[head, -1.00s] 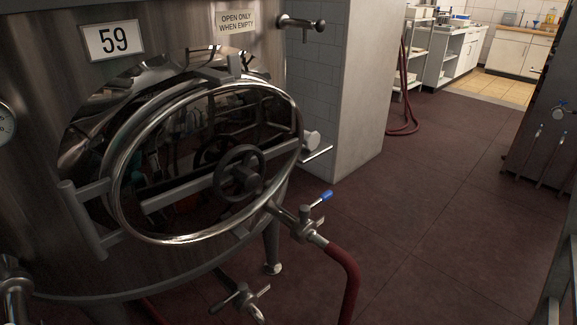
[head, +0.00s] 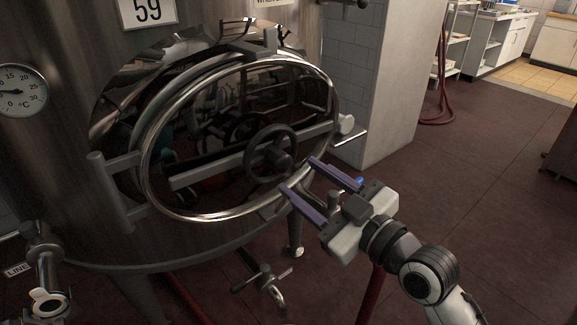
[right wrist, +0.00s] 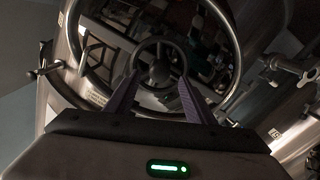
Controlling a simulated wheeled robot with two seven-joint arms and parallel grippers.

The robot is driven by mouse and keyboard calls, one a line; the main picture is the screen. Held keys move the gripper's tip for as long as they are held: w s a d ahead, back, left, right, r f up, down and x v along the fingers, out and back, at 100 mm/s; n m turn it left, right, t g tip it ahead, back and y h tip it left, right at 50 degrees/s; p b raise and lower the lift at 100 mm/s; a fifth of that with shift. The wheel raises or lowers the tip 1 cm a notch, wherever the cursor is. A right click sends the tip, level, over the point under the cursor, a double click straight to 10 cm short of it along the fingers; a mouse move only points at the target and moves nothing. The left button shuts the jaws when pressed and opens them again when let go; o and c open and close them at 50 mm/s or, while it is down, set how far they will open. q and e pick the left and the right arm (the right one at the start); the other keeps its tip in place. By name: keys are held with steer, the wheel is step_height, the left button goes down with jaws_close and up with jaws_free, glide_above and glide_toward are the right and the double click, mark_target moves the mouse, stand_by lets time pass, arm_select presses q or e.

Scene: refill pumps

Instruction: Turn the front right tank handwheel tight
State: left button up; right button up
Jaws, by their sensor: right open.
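The black handwheel (head: 271,153) sits at the middle of the crossbar on the round, shiny hatch (head: 150,165) of steel tank 59 (head: 60,150). My right gripper (head: 299,175) is open and empty, just right of and below the handwheel in the head view, its two purple fingers pointing at it. In the right wrist view the handwheel (right wrist: 158,64) shows ahead, between and beyond the fingertips (right wrist: 155,82). The fingers look apart from the wheel. My left gripper is not in view.
A dial gauge (head: 20,91) is at the left of the tank. A lower valve (head: 265,283) and a red hose (head: 373,300) are below. Open floor (head: 470,190) lies to the right.

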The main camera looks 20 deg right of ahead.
mark_target(286, 167)
steer(key=x, duration=0.5)
steer(key=shift+w, duration=0.15)
jaws_close()
